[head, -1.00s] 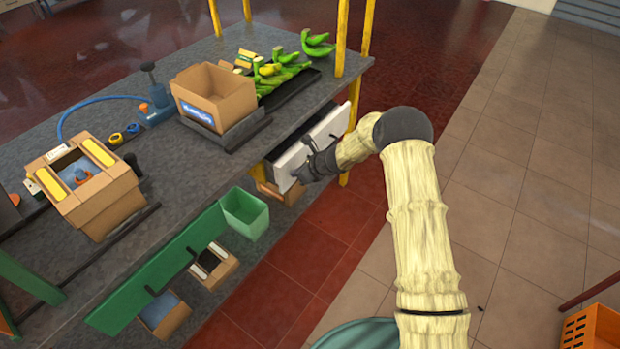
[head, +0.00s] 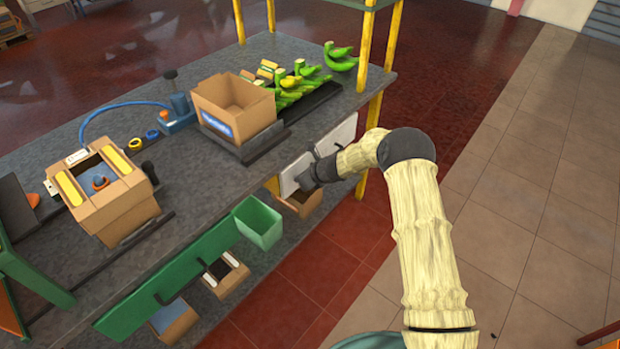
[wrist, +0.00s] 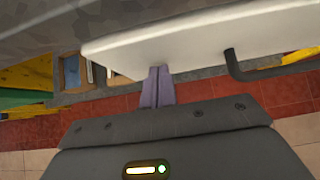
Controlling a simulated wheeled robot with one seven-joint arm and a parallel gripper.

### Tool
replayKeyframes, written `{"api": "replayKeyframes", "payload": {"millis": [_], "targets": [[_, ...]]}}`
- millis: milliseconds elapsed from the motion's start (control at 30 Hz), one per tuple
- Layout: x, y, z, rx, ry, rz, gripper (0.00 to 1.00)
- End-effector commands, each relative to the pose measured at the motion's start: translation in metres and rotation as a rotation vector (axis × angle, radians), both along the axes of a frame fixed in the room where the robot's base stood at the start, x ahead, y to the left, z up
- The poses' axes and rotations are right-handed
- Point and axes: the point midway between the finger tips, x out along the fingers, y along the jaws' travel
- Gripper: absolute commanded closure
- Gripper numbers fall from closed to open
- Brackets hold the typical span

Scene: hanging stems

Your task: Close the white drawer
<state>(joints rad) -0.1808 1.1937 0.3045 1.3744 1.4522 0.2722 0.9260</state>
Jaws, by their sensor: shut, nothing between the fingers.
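The white drawer (head: 340,137) is under the right end of the grey workbench, its front panel close in beneath the bench top. I cannot tell whether it is fully flush. My gripper (head: 300,181) is at the left part of the drawer front, and my arm hides the middle of it. In the wrist view, the shut fingers (wrist: 157,72) are empty and their tips meet the lower edge of the white front (wrist: 205,32); whether they press on it is hard to tell. A dark bar handle (wrist: 238,66) sticks out to the right of the fingers.
The bench top (head: 330,85) carries an open cardboard box (head: 235,105), green bananas (head: 290,90) and another box (head: 105,195). A green bin (head: 258,222) and a green drawer front (head: 165,280) are left of my gripper.

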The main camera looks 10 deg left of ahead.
Motion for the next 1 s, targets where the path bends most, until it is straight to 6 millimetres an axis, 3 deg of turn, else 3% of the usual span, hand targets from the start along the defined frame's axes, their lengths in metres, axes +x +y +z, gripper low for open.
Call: {"api": "replayKeyframes", "payload": {"millis": [67, 433, 800, 1000], "targets": [[-0.003, 0.008, 0.004, 0.018, -0.004, 0.012, 1.00], [-0.019, -0.029, -0.002, 0.006, -0.003, 0.013, 1.00], [-0.044, -0.072, 0.055, 0.002, -0.003, 0.016, 1.00], [-0.050, -0.091, 0.071, 0.002, -0.002, 0.011, 1.00]]}}
